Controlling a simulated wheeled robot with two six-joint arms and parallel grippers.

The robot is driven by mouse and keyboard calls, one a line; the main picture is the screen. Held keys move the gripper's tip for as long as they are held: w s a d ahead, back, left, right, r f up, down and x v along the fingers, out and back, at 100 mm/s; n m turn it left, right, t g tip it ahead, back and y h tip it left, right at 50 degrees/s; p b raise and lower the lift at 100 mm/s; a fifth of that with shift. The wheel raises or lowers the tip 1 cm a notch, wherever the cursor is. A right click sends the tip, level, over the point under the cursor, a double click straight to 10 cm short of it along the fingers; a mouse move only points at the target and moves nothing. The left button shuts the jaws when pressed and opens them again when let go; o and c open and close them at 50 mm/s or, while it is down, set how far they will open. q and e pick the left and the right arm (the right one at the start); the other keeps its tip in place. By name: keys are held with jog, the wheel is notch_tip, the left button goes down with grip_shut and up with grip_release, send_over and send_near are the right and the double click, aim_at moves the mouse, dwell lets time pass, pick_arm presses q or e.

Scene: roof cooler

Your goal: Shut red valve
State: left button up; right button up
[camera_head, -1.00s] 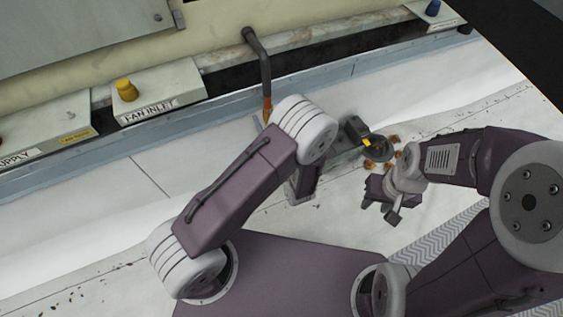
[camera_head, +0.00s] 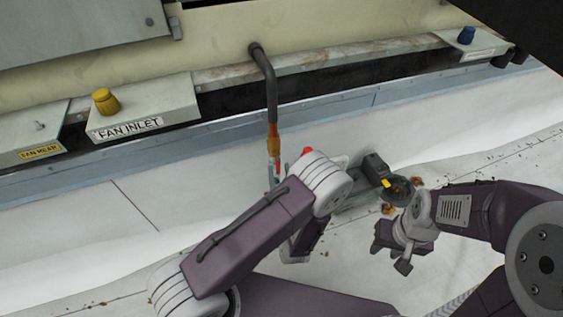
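A grey pipe (camera_head: 271,90) comes out of the cream wall and bends down to an orange-brown fitting (camera_head: 274,140). Just below the fitting is a small red part (camera_head: 278,166), and another red tip (camera_head: 307,151) shows right of it, above my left arm's white joint. I take these for the red valve; the arm hides much of it, so its setting cannot be read. My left gripper (camera_head: 297,247) is mostly hidden below that joint, apart from the red parts. My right gripper (camera_head: 398,252) is right of the valve, well apart from it, and seems empty; its finger gap is unclear.
A box labelled FAN INLET with a yellow knob (camera_head: 105,102) is on the left ledge. A dark fixture with a yellow tag (camera_head: 376,170) stands near my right gripper, amid brown debris. White floor at left is clear.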

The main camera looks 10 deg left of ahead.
pick_arm(q)
jog(key=shift+w+a, duration=0.2)
jog(key=shift+w, duration=0.15)
grip_shut()
dwell(1.2)
